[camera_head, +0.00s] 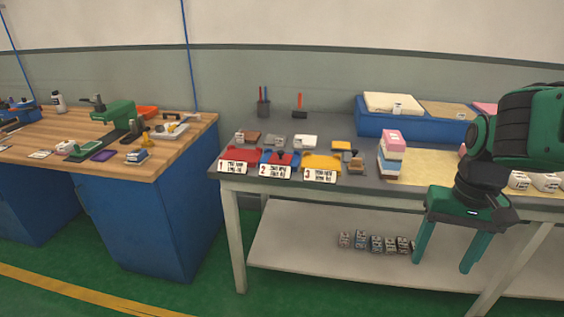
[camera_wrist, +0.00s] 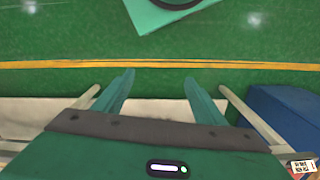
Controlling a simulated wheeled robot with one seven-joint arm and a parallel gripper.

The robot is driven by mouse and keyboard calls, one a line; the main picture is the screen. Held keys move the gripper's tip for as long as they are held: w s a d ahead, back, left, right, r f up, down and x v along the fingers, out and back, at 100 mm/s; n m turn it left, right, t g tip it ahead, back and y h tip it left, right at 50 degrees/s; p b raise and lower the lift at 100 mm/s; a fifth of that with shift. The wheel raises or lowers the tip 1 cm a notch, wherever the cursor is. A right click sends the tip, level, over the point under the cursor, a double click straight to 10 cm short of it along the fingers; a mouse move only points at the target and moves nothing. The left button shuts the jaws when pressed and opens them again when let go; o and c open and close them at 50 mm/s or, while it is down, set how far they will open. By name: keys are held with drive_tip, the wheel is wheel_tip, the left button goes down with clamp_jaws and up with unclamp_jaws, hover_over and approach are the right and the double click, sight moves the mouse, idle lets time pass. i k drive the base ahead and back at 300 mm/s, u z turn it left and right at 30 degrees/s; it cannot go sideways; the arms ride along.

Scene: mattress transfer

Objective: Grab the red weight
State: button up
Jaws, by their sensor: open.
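My gripper (camera_head: 441,266) is open and empty in front of the grey table's edge at the right, its fingers pointing down. In the wrist view its fingers (camera_wrist: 158,80) are spread with nothing between them. No thing is clearly a red weight. A red tray (camera_head: 240,155) with a label marked 1 lies at the table's left front. A small dark red thing (camera_head: 282,159) is on the blue tray (camera_head: 268,154) beside it; its shape is too small to tell. Several small blocks (camera_head: 376,243) stand on the lower shelf; their colours are hard to tell.
A wooden workbench (camera_head: 185,150) with tools stands left, across a gap. The green floor (camera_head: 60,265) in front is clear.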

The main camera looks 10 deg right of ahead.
sight(280, 159)
drive_tip(key=z, duration=0.05)
drive_tip(key=k, duration=0.5)
drive_tip(key=z, duration=1.6)
drive_tip(key=i, duration=1)
drive_tip(key=u, duration=2.15)
drive_tip(key=i, duration=0.7)
drive_tip(key=z, duration=0.05)
